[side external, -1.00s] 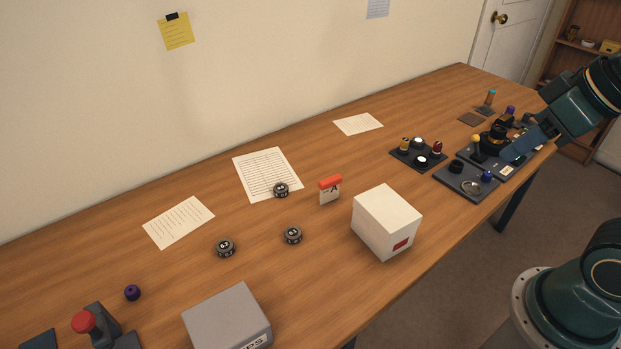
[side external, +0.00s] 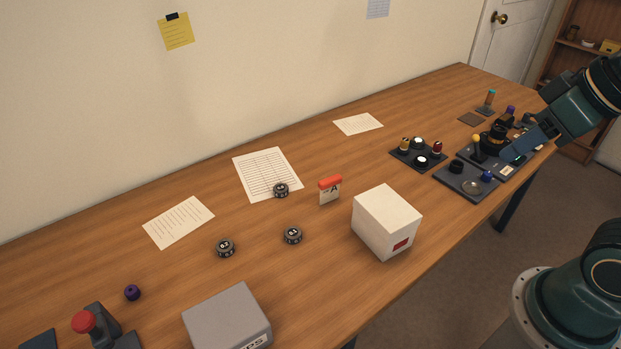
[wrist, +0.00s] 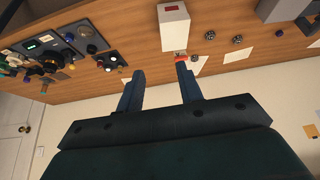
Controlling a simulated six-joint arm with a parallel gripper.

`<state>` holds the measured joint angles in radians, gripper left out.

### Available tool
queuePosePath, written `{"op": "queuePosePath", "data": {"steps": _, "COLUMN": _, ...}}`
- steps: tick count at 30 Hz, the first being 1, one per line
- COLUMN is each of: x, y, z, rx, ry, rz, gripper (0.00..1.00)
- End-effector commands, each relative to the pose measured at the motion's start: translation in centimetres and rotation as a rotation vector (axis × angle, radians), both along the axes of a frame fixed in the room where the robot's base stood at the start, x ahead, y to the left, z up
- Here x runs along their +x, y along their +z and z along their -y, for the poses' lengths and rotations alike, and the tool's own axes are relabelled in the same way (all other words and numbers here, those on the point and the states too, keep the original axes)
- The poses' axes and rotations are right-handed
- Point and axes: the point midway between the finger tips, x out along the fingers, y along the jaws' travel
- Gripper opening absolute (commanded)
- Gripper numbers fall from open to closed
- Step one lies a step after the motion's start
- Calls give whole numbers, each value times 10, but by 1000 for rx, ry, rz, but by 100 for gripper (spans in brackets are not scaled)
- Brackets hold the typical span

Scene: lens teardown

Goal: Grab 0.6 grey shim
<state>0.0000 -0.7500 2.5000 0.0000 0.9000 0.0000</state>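Three small dark round labelled discs lie apart on the table in the side view. One (side external: 281,190) sits on the lower edge of a lined sheet, one (side external: 292,235) lies nearer the front, and one (side external: 225,247) lies further left. Their printed numbers are too small for me to tell surely which is the 0.6 shim. Small dark discs also show at the upper right of the wrist view (wrist: 238,40). My gripper (wrist: 160,84) is open and empty in the wrist view, with its two blue fingers apart. It is above the table's right end, far from the discs.
A white box (side external: 386,222) and a red-topped card stand (side external: 329,190) stand between the discs and my gripper's side. Dark trays of parts (side external: 465,183) fill the right end. A grey box (side external: 228,318) and a purple knob (side external: 132,292) are at left. Table around the discs is mostly clear.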

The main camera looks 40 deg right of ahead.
Motion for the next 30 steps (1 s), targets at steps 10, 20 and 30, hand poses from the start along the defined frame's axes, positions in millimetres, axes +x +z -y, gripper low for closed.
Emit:
{"op": "queuePosePath", "data": {"steps": 10, "x": 0, "y": 0, "z": 0, "rx": 0, "ry": 0, "rz": 0, "gripper": 61}}
{"op": "queuePosePath", "data": {"steps": 20, "x": 10, "y": 5, "z": -2, "rx": -7, "ry": 27, "rz": -10, "gripper": 61}}
{"op": "queuePosePath", "data": {"steps": 30, "x": 67, "y": 27, "z": -14, "rx": -41, "ry": 176, "rz": -52, "gripper": 61}}
